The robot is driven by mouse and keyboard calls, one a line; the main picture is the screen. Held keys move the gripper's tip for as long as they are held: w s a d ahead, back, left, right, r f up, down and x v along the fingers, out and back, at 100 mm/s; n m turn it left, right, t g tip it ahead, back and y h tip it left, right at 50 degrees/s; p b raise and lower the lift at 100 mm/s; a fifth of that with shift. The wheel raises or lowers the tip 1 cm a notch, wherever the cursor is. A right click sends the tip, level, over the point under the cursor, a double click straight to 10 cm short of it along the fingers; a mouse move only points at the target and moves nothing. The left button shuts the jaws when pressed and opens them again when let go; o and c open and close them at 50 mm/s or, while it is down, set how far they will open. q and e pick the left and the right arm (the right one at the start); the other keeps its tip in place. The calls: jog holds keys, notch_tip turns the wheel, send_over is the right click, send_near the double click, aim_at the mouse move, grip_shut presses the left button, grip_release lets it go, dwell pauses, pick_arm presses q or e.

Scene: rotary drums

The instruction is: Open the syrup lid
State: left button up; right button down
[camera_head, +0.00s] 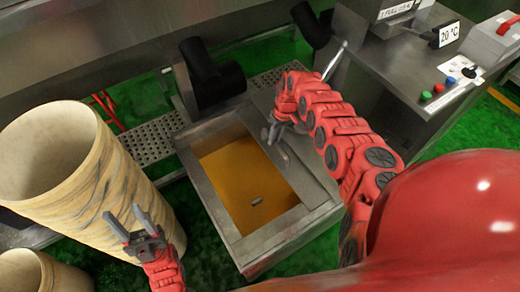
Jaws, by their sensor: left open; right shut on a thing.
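A metal syrup tank (222,212) stands in the middle, with amber syrup (235,177) visible inside. A grey metal panel (305,172), which looks like its lid, lies along the tank's right side. Part of the syrup surface is uncovered. My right gripper (276,130) is over this panel and shut on what looks like its thin metal handle; the fingers and arm hide the exact contact. My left gripper (127,222) is open and empty at the lower left, in front of a tall drum and apart from the tank.
A tall, open, beige drum (120,185) stands at the left, with another drum (35,272) below it. A control cabinet with coloured buttons (440,88) stands at the upper right. A small grey object (257,201) shows in the syrup.

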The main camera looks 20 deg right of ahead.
jog(key=shift+w+d+b, duration=0.3)
jog(key=shift+d, duration=0.6)
jog(key=c, duration=0.7)
grip_release()
jog(key=shift+a, duration=0.1)
jog(key=shift+r, duration=0.15)
jog(key=shift+r, duration=0.35)
jog(key=d+r, duration=0.1)
jog(key=r, duration=0.4)
jog(key=d+r, duration=0.1)
jog(key=r, duration=0.4)
jog(key=d+r+b, duration=0.1)
jog(key=r, duration=0.5)
jog(key=shift+w+d, duration=0.15)
jog(key=shift+w, duration=0.1)
